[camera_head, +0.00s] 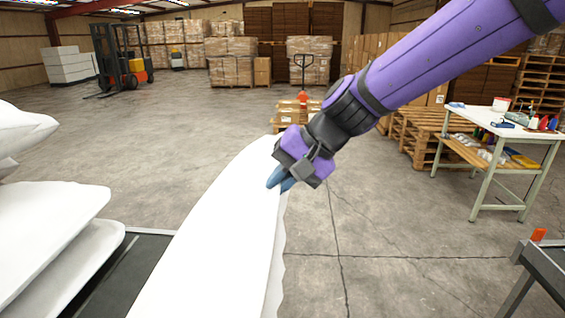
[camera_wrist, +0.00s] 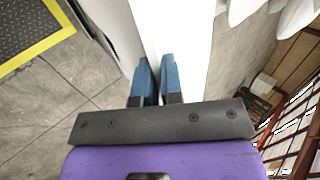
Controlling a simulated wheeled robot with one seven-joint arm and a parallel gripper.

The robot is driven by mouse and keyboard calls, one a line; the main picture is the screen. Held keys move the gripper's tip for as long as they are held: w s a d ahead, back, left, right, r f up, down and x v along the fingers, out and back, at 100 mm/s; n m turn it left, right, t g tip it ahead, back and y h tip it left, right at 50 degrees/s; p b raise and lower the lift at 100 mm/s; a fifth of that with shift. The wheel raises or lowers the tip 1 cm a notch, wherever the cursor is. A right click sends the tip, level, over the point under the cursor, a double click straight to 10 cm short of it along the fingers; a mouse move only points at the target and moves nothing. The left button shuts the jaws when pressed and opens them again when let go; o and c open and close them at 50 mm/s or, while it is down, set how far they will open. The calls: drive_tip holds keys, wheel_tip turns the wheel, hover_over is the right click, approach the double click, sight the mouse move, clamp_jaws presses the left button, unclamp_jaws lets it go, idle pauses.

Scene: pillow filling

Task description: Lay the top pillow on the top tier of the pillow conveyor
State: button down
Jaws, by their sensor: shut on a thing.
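My gripper (camera_head: 280,182) is shut on the near-top edge of a white pillow (camera_head: 225,225), which hangs in the air in front of me, seen narrow and steeply tilted. In the wrist view my blue fingertips (camera_wrist: 160,62) close on the same white pillow (camera_wrist: 178,30). Several other white pillows (camera_head: 45,235) lie stacked at the left, resting on a dark surface (camera_head: 135,275). A dark metal frame with an orange cap (camera_head: 538,235) shows at the lower right edge; I cannot tell whether it is part of the pillow conveyor. No conveyor tier is clearly visible.
A work table (camera_head: 500,125) with bottles and tools stands at the right, beside wooden pallets (camera_head: 425,135). A forklift (camera_head: 120,65) and wrapped boxes are far back. A yellow-edged dark mat (camera_wrist: 25,25) shows in the wrist view. The middle floor is clear.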

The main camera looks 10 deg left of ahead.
drive_tip(key=a+f+y, duration=0.2)
drive_tip(key=f+y, duration=0.1)
drive_tip(key=f, duration=0.7)
drive_tip(key=a+f+y, duration=0.2)
drive_tip(key=f+y, duration=0.1)
drive_tip(key=f, duration=0.7)
drive_tip(key=shift+s+a+f+g, duration=0.25)
drive_tip(key=shift+a+g, duration=0.05)
drive_tip(key=shift+a, duration=0.05)
drive_tip(key=shift+c, duration=2.1)
unclamp_jaws()
drive_tip(key=shift+d+f, duration=0.1)
drive_tip(key=shift+f, duration=0.1)
